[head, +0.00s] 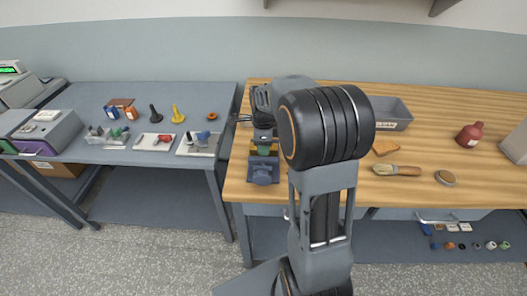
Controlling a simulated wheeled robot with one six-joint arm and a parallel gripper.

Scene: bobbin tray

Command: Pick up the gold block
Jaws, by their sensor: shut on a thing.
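My gripper (264,134) points down over the left end of the wooden bench, and my arm covers much of the view around it. A small gold-yellow patch, which looks like the gold block (253,148), shows directly under it, with most of it hidden. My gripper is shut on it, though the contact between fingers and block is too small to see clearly. A green part (264,149) and a blue-grey fixture (263,170) are just below and in front. I cannot tell whether the block touches them.
On the wooden bench (450,208), a grey bin (393,124), a brush (396,170), a red bottle (469,135) and a round tin (445,178) lie to the right. The grey table (200,93) at left holds trays and several small pieces.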

